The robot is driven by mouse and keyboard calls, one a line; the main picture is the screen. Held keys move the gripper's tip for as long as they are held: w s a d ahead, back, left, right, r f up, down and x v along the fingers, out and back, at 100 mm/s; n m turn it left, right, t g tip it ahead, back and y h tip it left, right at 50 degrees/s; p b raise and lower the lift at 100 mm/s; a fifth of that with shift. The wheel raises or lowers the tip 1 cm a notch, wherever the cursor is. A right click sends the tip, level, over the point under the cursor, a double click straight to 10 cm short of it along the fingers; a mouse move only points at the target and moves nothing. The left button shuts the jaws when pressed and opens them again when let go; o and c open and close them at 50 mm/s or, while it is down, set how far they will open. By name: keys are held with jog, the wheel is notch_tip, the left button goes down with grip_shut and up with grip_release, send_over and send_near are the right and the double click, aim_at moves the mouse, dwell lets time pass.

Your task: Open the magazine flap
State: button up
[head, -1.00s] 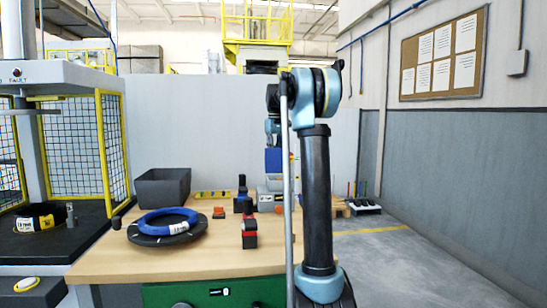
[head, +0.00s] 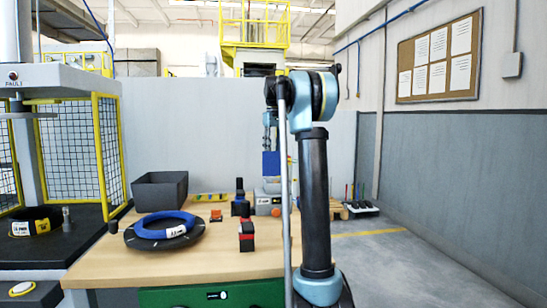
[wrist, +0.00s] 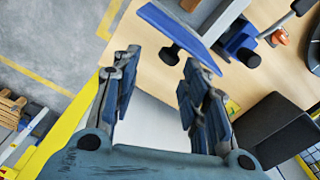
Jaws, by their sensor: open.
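A blue flat panel, which looks like the magazine flap (head: 271,163), stands above a grey box-shaped unit (head: 263,203) at the back right of the workbench. In the wrist view the blue panel (wrist: 180,30) lies slanted at the top, with a dark knob (wrist: 172,54) beside its lower edge. My gripper (wrist: 160,62) is open and empty. Its two fingers point toward the panel, and the right finger appears close to the panel's lower edge. I cannot tell whether they touch. In the head view my arm partly hides the unit.
A blue coil on a black disc (head: 130,238) lies on the wooden workbench (head: 180,262). A dark grey bin (head: 160,190) stands behind it. A red and black block (head: 246,237) stands near the middle. A caged press (head: 75,150) is at left. The bench front is mostly clear.

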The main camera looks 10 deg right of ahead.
notch_tip(320, 180, up, 8)
dwell(0.4)
jog(key=shift+d, duration=0.1)
